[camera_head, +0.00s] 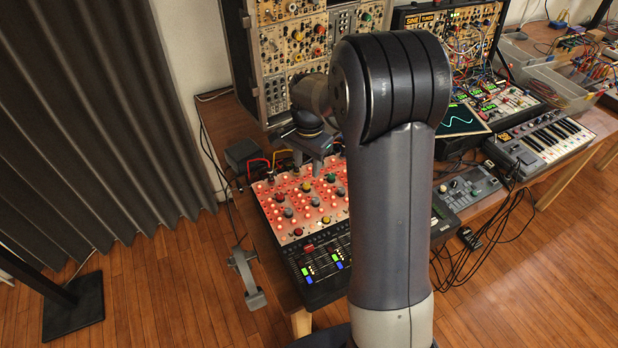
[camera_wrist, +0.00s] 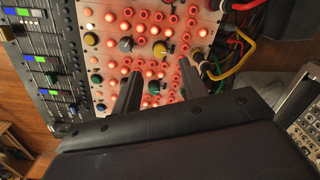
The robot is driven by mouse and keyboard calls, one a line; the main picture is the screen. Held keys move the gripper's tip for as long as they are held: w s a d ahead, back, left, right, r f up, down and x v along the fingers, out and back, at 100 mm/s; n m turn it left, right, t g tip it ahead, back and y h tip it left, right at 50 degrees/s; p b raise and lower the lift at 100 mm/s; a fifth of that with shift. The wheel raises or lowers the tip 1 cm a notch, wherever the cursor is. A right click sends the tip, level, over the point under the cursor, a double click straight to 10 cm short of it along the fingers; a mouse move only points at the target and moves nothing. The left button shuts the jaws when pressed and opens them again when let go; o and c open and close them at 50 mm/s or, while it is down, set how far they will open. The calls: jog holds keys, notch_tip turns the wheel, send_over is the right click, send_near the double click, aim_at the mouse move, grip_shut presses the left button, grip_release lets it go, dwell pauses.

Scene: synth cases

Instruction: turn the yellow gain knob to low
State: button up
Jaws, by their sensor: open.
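A pink-red panel (camera_head: 280,235) covered in lit buttons and several knobs lies on the table, and it also fills the upper wrist view (camera_wrist: 90,18). A yellow knob (camera_wrist: 160,48) stands on it, with a small pale mark and a dark label beside it. I cannot read which knob is named gain. My gripper (camera_wrist: 159,70) is open, its two dark fingers apart and pointing over the panel, with the yellow knob beyond the gap between the tips. A green knob (camera_wrist: 154,88) shows between the fingers. No contact is visible. In the head view my arm hides part of the panel.
A grey knob (camera_wrist: 125,44) sits just left of the yellow one. A black fader mixer (camera_head: 318,265) adjoins the panel. Red and yellow cables (camera_wrist: 238,55) loop at its other edge. A tall modular rack (camera_head: 290,50) stands behind, and a keyboard (camera_head: 545,140) is at right.

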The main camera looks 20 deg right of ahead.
aim_at(307, 185)
notch_tip(307, 185, down, 7)
jog(key=shift+w+f, duration=0.1)
jog(key=shift+f, duration=0.05)
jog(key=shift+c, duration=0.4)
grip_shut()
